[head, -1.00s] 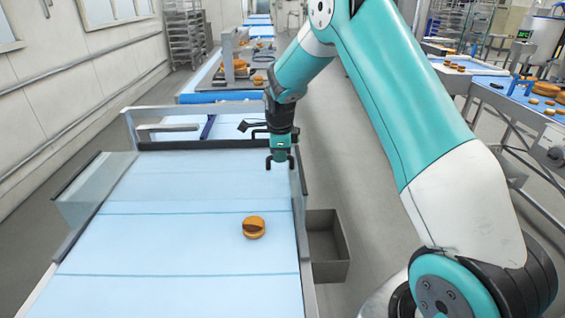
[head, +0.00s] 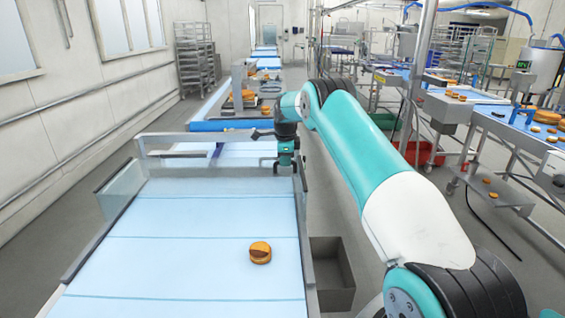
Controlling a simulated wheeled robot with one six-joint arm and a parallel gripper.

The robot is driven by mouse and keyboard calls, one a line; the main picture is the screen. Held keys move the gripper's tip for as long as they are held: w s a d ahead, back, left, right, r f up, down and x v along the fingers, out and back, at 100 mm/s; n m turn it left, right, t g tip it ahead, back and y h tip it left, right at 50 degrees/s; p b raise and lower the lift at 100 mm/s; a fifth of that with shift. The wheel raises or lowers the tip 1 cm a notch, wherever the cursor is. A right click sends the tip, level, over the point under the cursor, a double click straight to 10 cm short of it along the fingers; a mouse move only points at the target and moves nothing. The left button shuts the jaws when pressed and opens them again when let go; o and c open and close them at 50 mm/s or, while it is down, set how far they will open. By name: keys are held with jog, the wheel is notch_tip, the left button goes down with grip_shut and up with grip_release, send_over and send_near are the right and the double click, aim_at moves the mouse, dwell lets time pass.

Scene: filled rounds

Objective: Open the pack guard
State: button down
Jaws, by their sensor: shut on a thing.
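My gripper (head: 286,166) is small in the head view, at the far right corner of the near belt (head: 195,215). It is shut on part of the pack guard, which looks like the grey metal frame (head: 185,139) across the belt's far end. The exact spot it grips is too small to make out, and my wrist covers the frame's right end. I cannot tell how far the guard stands open.
An orange-brown filled round (head: 260,252) lies on the belt. A grey bin (head: 330,275) stands at the belt's right side. A clear side panel (head: 120,188) edges the left. Another conveyor with rounds (head: 245,95) lies beyond.

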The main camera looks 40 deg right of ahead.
jog(key=shift+w, duration=0.15)
jog(key=c, duration=1.1)
grip_release()
jog(key=shift+r, duration=0.1)
notch_tip(320, 180, up, 17)
jog(key=s+a+b, duration=0.2)
jog(key=b, duration=0.1)
jog(key=shift+s+b, duration=0.35)
